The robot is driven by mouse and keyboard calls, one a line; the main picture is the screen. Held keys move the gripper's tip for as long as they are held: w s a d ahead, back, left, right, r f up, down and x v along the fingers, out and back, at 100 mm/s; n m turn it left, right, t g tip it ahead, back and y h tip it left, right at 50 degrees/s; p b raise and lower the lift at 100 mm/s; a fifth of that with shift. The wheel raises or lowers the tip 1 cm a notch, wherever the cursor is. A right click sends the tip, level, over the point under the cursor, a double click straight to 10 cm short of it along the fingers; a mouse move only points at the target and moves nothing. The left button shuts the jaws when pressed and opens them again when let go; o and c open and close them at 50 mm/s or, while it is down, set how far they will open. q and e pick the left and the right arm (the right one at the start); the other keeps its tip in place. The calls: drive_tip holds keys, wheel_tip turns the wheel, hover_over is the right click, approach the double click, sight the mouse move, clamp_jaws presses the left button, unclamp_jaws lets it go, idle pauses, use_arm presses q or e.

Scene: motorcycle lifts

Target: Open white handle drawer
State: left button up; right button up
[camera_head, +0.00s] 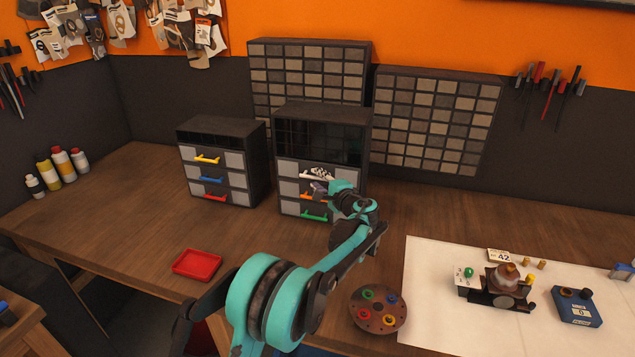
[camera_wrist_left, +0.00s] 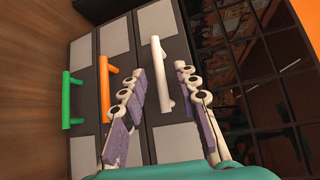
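The white handle (camera_head: 307,176) is on the top drawer of the taller dark cabinet (camera_head: 322,112), and this drawer looks shut. In the left wrist view the white handle (camera_wrist_left: 156,52) lies between the two fingers of my left gripper (camera_wrist_left: 160,76), which are spread apart. The fingers do not visibly close on the handle; I cannot tell how deep it sits between them. In the head view my left gripper (camera_head: 320,188) is at the cabinet's front and partly covers the drawers. My right gripper is not in view.
Below are drawers with an orange handle (camera_wrist_left: 103,88) and a green handle (camera_wrist_left: 67,100). A smaller cabinet (camera_head: 222,160) stands to the left. A red tray (camera_head: 197,264) and a round brown holder (camera_head: 378,308) are on the bench. The bench between the cabinets and tray is clear.

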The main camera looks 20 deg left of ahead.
use_arm(q)
drive_tip(key=shift+w+a, duration=0.15)
drive_tip(key=shift+a, duration=0.05)
clamp_jaws()
drive_tip(key=s, duration=1.1)
drive_tip(key=shift+s+a, duration=0.15)
drive_tip(key=shift+s, duration=0.1)
unclamp_jaws()
